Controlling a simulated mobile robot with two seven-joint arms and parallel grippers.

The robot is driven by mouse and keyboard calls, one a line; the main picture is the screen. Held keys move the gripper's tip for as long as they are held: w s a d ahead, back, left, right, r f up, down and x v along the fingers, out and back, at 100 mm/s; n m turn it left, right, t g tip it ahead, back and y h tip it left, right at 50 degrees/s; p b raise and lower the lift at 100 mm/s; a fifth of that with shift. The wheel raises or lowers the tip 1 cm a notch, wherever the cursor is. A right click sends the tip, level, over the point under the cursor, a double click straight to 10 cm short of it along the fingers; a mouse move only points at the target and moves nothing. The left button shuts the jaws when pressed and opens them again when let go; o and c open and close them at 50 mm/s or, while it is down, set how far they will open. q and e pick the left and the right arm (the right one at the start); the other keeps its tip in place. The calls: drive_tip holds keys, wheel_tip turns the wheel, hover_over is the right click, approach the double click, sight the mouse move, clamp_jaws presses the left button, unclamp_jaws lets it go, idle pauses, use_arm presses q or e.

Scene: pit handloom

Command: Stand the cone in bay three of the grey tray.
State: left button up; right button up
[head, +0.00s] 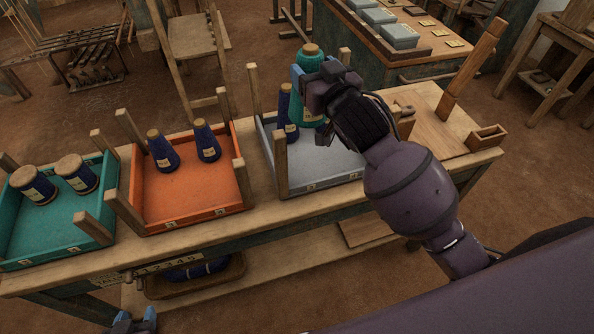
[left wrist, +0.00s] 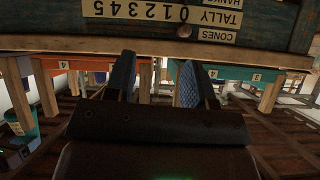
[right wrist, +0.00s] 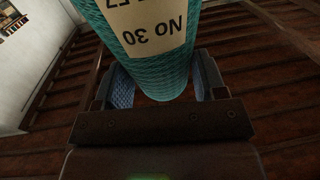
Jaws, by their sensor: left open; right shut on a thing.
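A teal cone (head: 310,108) with a tan top is between the fingers of my right gripper (head: 318,84). It looks upright, over the back of the grey tray (head: 325,172); whether its base touches the tray floor I cannot tell. The right wrist view shows the teal cone (right wrist: 160,75) close up, its "No 30" label upside down, with a finger on each side. A dark blue cone (head: 286,108) stands in the grey tray at the back left. My left gripper (head: 134,321) is open and empty, low in front of the bench; its fingers also show in the left wrist view (left wrist: 160,85).
An orange tray (head: 190,195) with two dark blue cones and a teal tray (head: 60,238) with two more stand to the left. Wooden posts rise at the tray corners. A small wooden box (head: 487,138) is at the bench's right end.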

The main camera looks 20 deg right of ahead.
sight(305, 120)
drive_tip(key=shift+w+a+r+n+y+b, duration=0.45)
drive_tip(key=shift+w+a+r+y, duration=0.1)
drive_tip(key=shift+w+y, duration=0.15)
wheel_tip(305, 120, down, 14)
drive_tip(key=b, duration=0.3)
drive_tip(key=shift+f, duration=0.1)
wheel_tip(305, 120, down, 5)
drive_tip(key=shift+f+b, duration=0.15)
drive_tip(key=shift+b, duration=0.4)
drive_tip(key=o, duration=1.3)
drive_tip(key=shift+f, duration=0.15)
drive_tip(key=shift+o, duration=0.2)
drive_tip(key=shift+s, duration=0.1)
